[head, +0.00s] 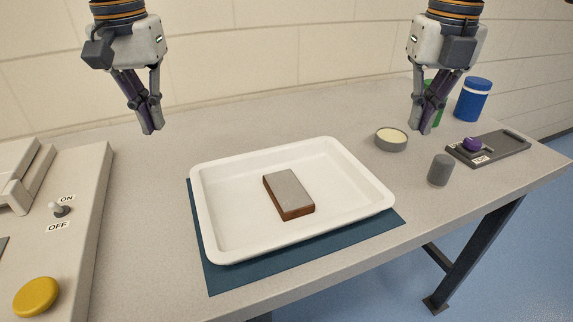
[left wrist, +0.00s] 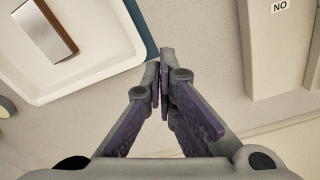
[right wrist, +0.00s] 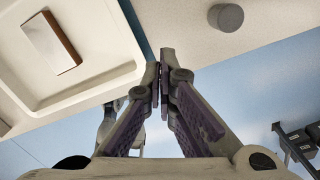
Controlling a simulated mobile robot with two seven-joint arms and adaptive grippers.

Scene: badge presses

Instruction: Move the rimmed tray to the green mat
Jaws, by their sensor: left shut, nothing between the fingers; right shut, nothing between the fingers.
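The white rimmed tray (head: 237,217) lies flat on a dark blue mat (head: 222,277) in the middle of the table, with a grey-topped brown block (head: 290,193) in it. The tray also shows in the left wrist view (left wrist: 92,78) and the right wrist view (right wrist: 104,68). My left gripper (head: 148,131) is shut and empty, above the table to the left of the tray's back. My right gripper (head: 417,130) is shut and empty, above the table to the right of the tray. Neither touches the tray. I see no green mat.
A panel with an ON/OFF switch (head: 59,209) and yellow button (head: 36,297) stands at left. At right are a round dish (head: 391,140), a grey cylinder (head: 440,170), a dark holder (head: 503,148), a blue jar (head: 473,99) and a partly hidden green thing (head: 437,112).

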